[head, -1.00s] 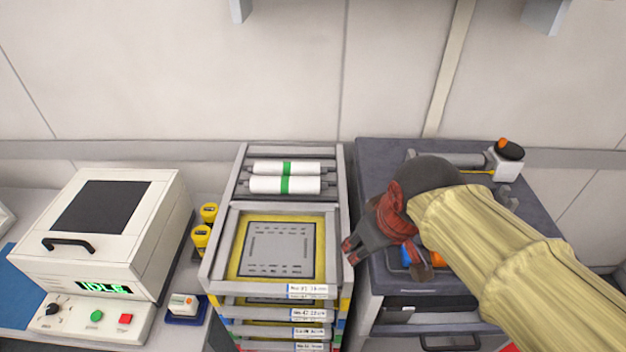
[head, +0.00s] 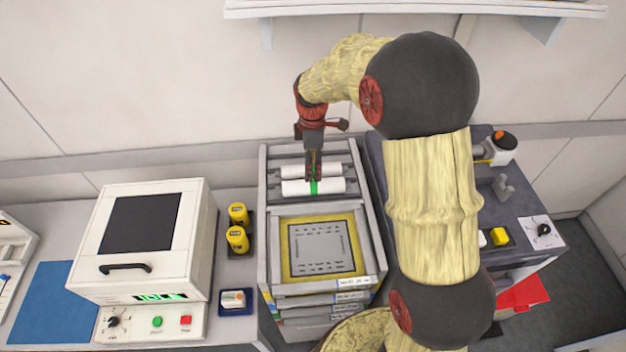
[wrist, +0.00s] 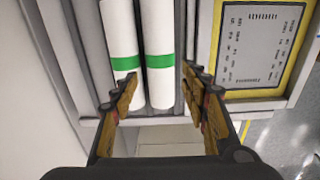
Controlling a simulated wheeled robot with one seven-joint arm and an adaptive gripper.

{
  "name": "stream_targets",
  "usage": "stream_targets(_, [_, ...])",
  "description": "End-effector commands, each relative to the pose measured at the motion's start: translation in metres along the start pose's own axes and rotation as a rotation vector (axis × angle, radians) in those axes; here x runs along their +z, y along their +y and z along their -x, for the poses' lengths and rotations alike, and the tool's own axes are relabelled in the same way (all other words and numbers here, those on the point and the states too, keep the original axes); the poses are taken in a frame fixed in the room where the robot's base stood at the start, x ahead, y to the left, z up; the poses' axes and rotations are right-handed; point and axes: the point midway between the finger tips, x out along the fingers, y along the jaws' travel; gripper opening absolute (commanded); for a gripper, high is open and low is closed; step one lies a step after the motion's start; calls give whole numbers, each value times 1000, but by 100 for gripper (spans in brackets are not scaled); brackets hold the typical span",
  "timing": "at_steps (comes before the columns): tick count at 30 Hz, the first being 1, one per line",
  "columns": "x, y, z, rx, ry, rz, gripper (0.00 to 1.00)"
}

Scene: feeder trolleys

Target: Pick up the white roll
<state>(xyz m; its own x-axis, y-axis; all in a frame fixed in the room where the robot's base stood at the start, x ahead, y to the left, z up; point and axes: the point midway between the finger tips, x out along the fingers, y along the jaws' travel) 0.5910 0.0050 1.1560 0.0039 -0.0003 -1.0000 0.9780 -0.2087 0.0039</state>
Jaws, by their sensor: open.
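Two white rolls, each with a green band, lie side by side in the rack at the back of the tray stack. The front roll (head: 328,187) shows in the head view and the wrist view (wrist: 160,25). The back roll (head: 293,171) is beside it, also in the wrist view (wrist: 121,25). My gripper (head: 314,180) points down over the rolls near their green bands, hiding part of them. In the wrist view my gripper (wrist: 153,88) is open and empty, with both rolls showing between its fingers. I cannot tell whether a finger touches a roll.
The rack's grey frame (head: 264,200) surrounds the rolls. A yellow-bordered plate (head: 320,250) lies in front of them. A white machine (head: 190,245) and yellow jars (head: 237,240) stand left. A dark cabinet stands right, partly behind my arm. A wall shelf (head: 420,9) is above.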

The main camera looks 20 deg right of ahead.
Motion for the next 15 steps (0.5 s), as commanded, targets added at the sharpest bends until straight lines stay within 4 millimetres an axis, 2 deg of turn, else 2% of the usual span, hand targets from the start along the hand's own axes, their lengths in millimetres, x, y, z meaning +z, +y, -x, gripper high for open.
stream_targets(11, [1,1,-36,-7,-2,15,45])
stream_targets(15, [3,0,-56,-9,-2,14,45])
